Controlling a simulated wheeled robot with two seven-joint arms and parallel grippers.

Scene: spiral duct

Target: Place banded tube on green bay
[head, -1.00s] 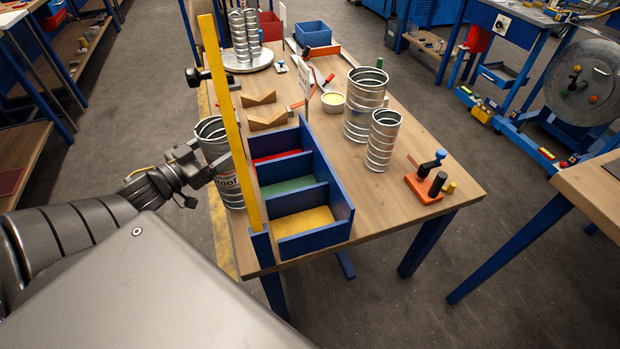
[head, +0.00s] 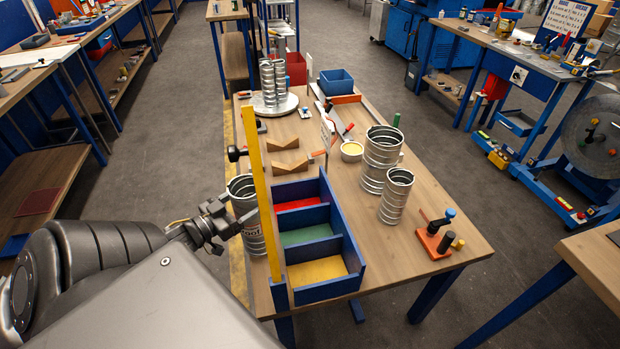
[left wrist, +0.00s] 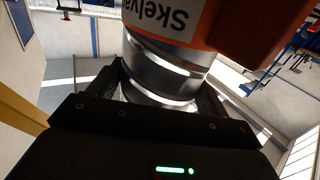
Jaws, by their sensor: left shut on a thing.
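The banded tube (head: 248,207) is a ribbed metal cylinder with a printed label. It is upright at the bench's left edge, just left of the yellow post. My left gripper (head: 230,219) is shut on it from the left. In the left wrist view the tube (left wrist: 160,78) sits between my fingers, with an orange and white label above them. The green bay (head: 306,234) is the middle compartment of the blue divided box (head: 341,222), to the right of the post, and looks empty. The tube is outside the box. My right gripper is not in view.
The yellow post (head: 259,190) stands between tube and box. The red bay (head: 298,204) and yellow bay (head: 317,270) flank the green one. Two ribbed tubes (head: 379,162) (head: 396,197) stand right of the box. An orange clamp fixture (head: 434,242) sits near the right edge.

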